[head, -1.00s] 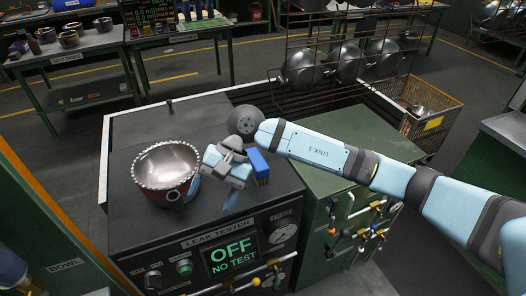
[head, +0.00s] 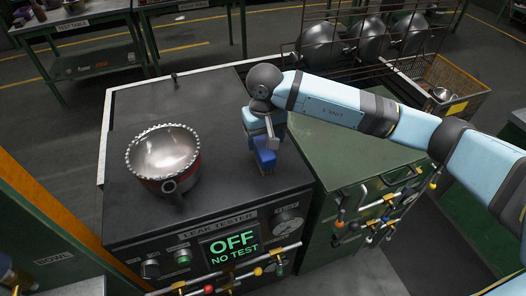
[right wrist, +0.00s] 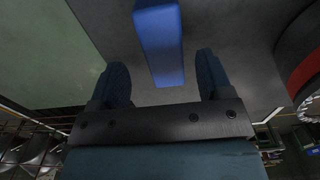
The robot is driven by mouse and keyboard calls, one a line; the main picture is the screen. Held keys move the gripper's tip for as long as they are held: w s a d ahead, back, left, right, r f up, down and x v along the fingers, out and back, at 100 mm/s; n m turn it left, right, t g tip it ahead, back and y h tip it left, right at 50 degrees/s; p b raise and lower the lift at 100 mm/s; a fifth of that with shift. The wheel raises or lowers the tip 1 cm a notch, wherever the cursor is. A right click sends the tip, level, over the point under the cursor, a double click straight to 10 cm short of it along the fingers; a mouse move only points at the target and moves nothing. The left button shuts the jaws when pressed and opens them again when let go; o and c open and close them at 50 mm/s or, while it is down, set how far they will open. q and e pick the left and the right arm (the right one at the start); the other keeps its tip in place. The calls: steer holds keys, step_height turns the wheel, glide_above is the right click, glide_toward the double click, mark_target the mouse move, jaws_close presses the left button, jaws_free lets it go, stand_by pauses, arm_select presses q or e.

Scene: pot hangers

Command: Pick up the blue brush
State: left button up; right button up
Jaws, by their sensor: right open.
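The blue brush (head: 265,152) stands on the dark top of the leak tester, near its right edge. It also shows in the right wrist view (right wrist: 161,42), lying between the lines of the two fingers and reaching past their tips. My right gripper (head: 264,134) is right behind and above the brush in the head view. In the right wrist view my right gripper (right wrist: 160,78) is open, with a finger on each side of the brush and gaps visible on both sides. My left gripper is not in view.
A metal bowl (head: 165,155) with a scalloped rim sits in a red-banded holder left of the brush. The leak tester's front carries a screen reading OFF (head: 231,246), knobs and valves. A green cabinet (head: 345,150) stands to the right. A wire basket (head: 452,88) is behind.

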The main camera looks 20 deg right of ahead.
mark_target(263, 146)
steer(key=shift+a+f, duration=0.1)
steer(key=shift+f, duration=0.5)
step_height(263, 146, down, 4)
steer(key=shift+a+f+p, duration=0.1)
steer(key=shift+f+p, duration=0.05)
steer(key=shift+p, duration=0.55)
steer(key=shift+c, duration=0.4)
steer(key=c, duration=1)
